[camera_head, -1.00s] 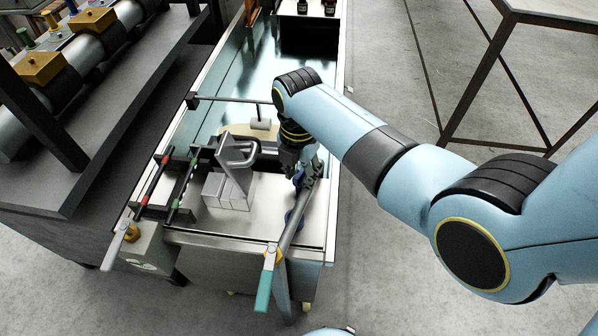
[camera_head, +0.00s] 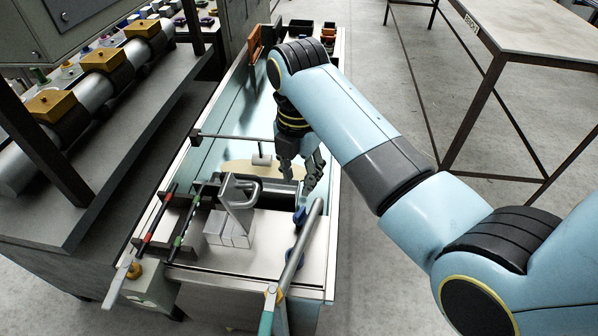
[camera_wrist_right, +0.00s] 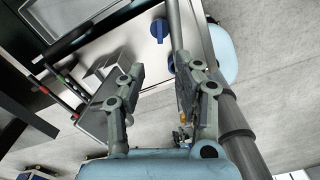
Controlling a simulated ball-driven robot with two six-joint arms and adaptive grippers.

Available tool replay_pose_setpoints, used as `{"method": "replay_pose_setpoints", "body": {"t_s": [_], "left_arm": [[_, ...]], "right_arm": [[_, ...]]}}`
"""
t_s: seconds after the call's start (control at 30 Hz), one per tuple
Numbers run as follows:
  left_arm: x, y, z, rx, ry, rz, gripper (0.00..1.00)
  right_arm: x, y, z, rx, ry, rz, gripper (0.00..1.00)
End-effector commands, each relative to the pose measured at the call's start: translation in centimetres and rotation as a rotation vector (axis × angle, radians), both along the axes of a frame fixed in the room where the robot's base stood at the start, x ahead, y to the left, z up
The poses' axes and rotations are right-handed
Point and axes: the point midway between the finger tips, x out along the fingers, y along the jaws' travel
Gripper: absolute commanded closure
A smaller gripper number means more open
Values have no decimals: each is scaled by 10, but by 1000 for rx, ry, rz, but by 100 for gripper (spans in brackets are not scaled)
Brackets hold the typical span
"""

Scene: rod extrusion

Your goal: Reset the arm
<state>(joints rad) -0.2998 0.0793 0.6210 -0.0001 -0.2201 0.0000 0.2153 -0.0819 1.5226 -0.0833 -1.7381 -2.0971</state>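My right arm (camera_head: 350,130) reaches in from the right over the light-blue bench. My left gripper is not in view.
A metal block with a bent handle (camera_head: 235,215) stands left of the bar. Red and green striped rods (camera_head: 185,215) lie further left. A dark rack (camera_head: 100,130) stands at the left, and a table (camera_head: 530,35) at the back right. The floor (camera_head: 385,100) between is clear.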

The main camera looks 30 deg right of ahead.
Motion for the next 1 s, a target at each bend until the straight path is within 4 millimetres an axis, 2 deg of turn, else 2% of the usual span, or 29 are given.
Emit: {"method": "replay_pose_setpoints", "body": {"t_s": [0.4, 0.53, 0.67, 0.73, 0.9, 1.0], "left_arm": [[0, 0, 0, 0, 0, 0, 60], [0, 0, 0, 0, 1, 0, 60], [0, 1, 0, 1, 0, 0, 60], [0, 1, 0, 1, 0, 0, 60], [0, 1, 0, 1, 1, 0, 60], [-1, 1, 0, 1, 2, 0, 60]], "right_arm": [[0, 0, -1, -1, -1, -4, 67], [-13, -8, -3, -7, -17, -118, 67], [-46, -26, -4, -14, -69, -439, 67], [-71, -37, -1, -10, -110, -670, 67], [-123, -54, 20, 43, -202, -1177, 67], [-143, -58, 33, 83, -233, -1378, 67]]}}
